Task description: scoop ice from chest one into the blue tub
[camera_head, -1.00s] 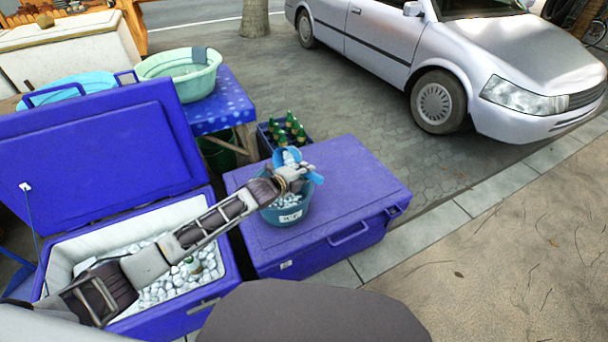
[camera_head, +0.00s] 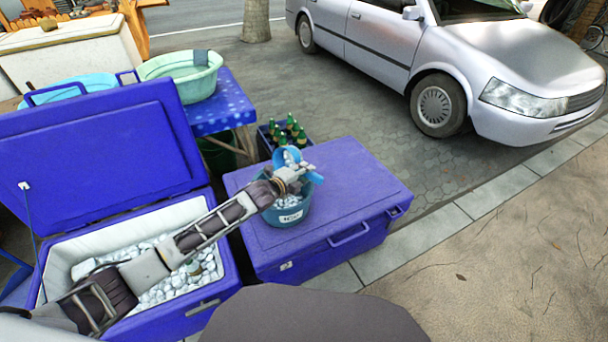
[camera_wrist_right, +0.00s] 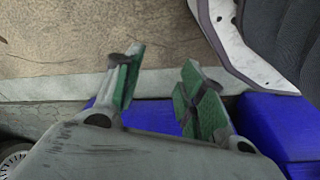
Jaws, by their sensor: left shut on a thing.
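My left gripper (camera_head: 290,178) is shut on the blue scoop (camera_head: 287,154), right above the blue tub (camera_head: 289,218). The scoop is tilted, and little or no ice shows in its bowl. The tub has a white label and stands on the lid of a closed blue chest; white ice shows inside it. The open blue chest (camera_head: 221,290) at the left, its lid raised, is full of ice (camera_head: 160,292), partly hidden by my left arm. Which chest is number one cannot be read. My right gripper (camera_wrist_right: 160,75) is open and empty in the right wrist view.
The closed chest (camera_head: 360,195) has free lid room right of the tub. Behind it stands a crate of green bottles (camera_head: 285,132). A blue table (camera_head: 222,112) bears a pale green basin (camera_head: 183,75). A silver car (camera_head: 440,60) is parked at the back right.

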